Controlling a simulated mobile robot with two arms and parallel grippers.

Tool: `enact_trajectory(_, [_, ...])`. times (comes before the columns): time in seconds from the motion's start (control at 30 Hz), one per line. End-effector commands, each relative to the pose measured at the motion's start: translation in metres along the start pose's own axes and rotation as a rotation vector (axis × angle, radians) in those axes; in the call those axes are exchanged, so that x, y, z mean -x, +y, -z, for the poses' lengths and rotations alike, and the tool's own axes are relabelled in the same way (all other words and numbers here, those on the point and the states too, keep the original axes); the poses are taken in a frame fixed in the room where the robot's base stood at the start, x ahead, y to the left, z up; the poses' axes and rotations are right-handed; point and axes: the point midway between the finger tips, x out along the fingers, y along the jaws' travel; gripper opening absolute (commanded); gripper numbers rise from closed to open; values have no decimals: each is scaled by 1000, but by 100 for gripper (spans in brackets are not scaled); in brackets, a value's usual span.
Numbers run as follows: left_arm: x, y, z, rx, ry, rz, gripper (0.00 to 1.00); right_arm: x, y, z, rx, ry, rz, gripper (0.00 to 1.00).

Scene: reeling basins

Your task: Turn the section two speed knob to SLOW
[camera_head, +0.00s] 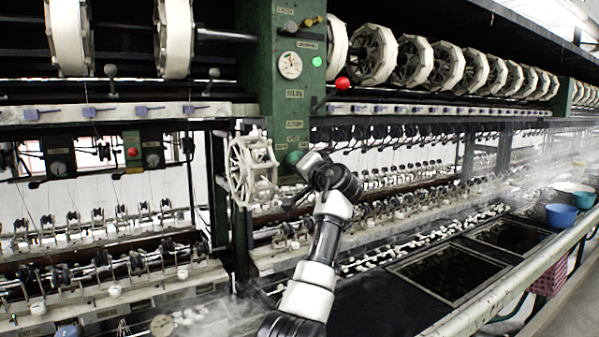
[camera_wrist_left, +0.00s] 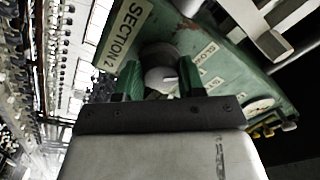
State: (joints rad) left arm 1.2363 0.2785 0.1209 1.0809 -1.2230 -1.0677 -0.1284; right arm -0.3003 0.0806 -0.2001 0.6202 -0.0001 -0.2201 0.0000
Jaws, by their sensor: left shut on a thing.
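The section two speed knob (camera_wrist_left: 160,78) is a round grey knob with a pale pointer mark, on a green panel (camera_wrist_left: 215,62) in the left wrist view. A "SECTION 2" label (camera_wrist_left: 123,30) is beside it, with smaller labels on its other side. My left gripper (camera_wrist_left: 158,82) has its green fingers on both sides of the knob and is shut on it. The exact pointer setting is hard to read. My right gripper is in neither view.
A white spoked wheel (camera_head: 252,172) is close left of my gripper. A dial gauge (camera_head: 290,65), green lamp (camera_head: 317,61) and red ball (camera_head: 342,83) are higher up. Dark basins (camera_head: 452,272) and a pale rail (camera_head: 515,275) lie at the lower right, with steam.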

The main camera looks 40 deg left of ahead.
Motion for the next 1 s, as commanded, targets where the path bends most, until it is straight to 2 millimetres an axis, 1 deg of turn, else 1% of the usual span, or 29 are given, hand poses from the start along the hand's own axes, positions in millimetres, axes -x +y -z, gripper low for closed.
enact_trajectory(0.03, [0, 3, -2, 18, -5, -1, 16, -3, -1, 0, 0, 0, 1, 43])
enact_trajectory(0.3, [0, 2, -1, 86, -9, 3, 16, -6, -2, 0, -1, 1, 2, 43])
enact_trajectory(0.77, [0, 2, -1, 98, -10, 3, 16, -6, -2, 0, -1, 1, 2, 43])
enact_trajectory(0.8, [0, 2, -1, 98, -10, 3, 44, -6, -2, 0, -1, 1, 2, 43])
enact_trajectory(0.93, [0, 2, 0, 98, -9, 4, 64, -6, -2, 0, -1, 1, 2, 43])
enact_trajectory(1.0, [0, 2, 0, 98, -8, 5, 65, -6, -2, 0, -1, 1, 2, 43])
